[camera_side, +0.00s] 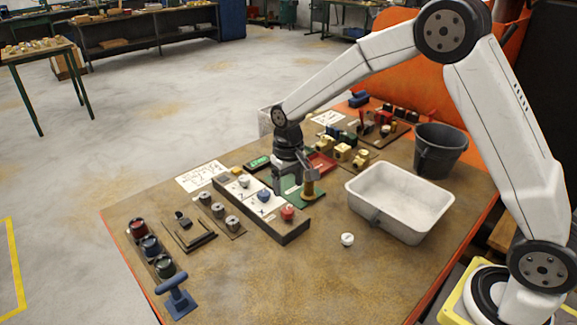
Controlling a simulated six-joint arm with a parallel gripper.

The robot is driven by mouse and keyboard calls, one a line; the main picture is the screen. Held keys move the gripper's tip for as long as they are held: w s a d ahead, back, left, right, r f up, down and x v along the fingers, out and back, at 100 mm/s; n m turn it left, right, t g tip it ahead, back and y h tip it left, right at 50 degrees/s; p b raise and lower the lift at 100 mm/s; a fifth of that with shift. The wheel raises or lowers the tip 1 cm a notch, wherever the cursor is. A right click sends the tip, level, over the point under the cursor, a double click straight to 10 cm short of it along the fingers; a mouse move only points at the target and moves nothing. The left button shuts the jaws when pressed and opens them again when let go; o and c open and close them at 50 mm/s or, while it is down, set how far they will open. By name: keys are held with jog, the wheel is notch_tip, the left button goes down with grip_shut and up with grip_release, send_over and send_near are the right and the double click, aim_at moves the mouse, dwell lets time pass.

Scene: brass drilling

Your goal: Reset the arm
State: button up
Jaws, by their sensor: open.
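My white arm reaches from the right over the brown worktable (300,285). My gripper (292,184) points down near the middle of the table, low over a green plate (309,201). Its jaws are open. A brass-coloured spool-like part (309,190) stands on the green plate, close to the right finger. I cannot tell whether the finger touches it. The part's upper end is partly hidden by the gripper.
A dark box with white panels and coloured knobs (287,234) stands just left of the gripper. A white tray (439,202) and dark bucket (440,152) are right. Brass parts (343,152) sit behind. A blue handled tool (175,298) stands front left. The front middle is mostly clear, with a small white knob (347,239).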

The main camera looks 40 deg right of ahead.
jog(key=s+d+r+n+t, duration=0.1)
jog(key=s+d+t, duration=0.1)
jog(key=s, duration=1.8)
jog(key=shift+d+t, duration=0.3)
jog(key=shift+d, duration=0.15)
jog(key=shift+o, duration=0.2)
jog(key=shift+w+r, duration=0.1)
jog(key=shift+r, duration=0.05)
